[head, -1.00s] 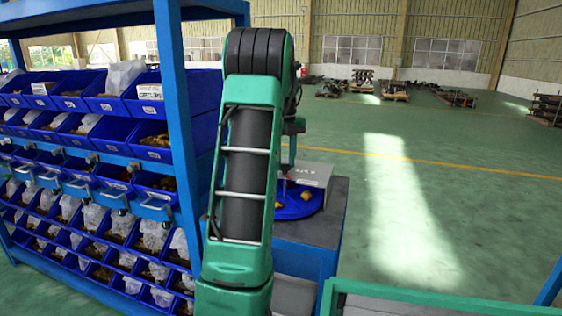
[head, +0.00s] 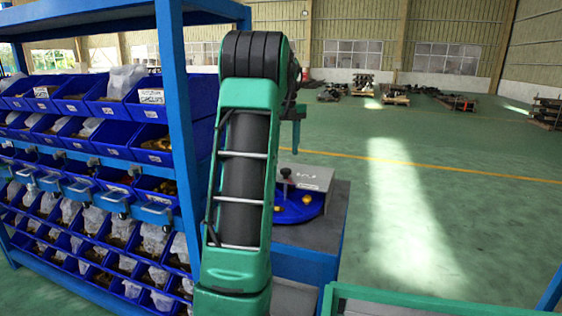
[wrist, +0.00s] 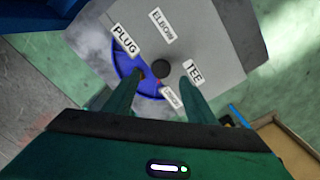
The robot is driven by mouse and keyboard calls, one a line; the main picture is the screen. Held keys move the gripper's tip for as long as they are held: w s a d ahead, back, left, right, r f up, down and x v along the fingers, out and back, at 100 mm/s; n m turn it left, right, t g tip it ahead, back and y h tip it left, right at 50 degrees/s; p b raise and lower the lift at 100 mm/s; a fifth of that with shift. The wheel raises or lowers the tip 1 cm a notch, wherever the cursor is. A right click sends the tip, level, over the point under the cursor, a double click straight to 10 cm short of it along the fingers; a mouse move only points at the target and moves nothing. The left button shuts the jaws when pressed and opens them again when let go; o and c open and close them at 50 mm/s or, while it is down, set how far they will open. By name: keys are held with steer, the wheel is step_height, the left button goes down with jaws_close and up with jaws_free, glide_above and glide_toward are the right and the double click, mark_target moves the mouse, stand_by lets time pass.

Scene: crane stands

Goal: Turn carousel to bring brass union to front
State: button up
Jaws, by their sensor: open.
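The carousel is a blue round tray (head: 300,212) on a dark stand in the head view, partly hidden behind my arm. A small brass-coloured fitting (head: 307,199) lies on its open front; I cannot tell its type. A grey cover (head: 312,178) hides the back part. A black knob (head: 285,172) stands up from the middle. In the wrist view the blue tray (wrist: 124,65) shows beside the knob (wrist: 161,69), with labels PLUG, ELBOW, TEE and a smaller one (wrist: 169,98) that I cannot read surely. My gripper (wrist: 157,82) is open and empty above the carousel, apart from the knob.
A blue rack (head: 175,110) full of blue bins of parts stands close on the left. A green rail (head: 440,294) crosses the lower right. The green floor (head: 460,220) to the right is clear, with scattered metal stock far back.

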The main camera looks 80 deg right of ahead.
steer(key=shift+r, duration=2.3)
steer(key=w+a+f+n, duration=0.2)
steer(key=w+a+n, duration=0.5)
steer(key=a+n, duration=0.4)
steer(key=w+a+f+n, duration=0.3)
steer(key=w+a+n, duration=0.5)
steer(key=a, duration=0.6)
steer(key=s+a+f+n, duration=0.2)
steer(key=a+f+n, duration=0.4)
steer(key=a+n, duration=0.4)
steer(key=s+a+f+n, duration=0.3)
steer(key=a+f+n, duration=0.4)
steer(key=a+n, duration=0.3)
steer(key=a, duration=0.3)
steer(key=shift+s+a+f, duration=0.15)
steer(key=shift+s+a, duration=0.2)
steer(key=shift+a, duration=0.05)
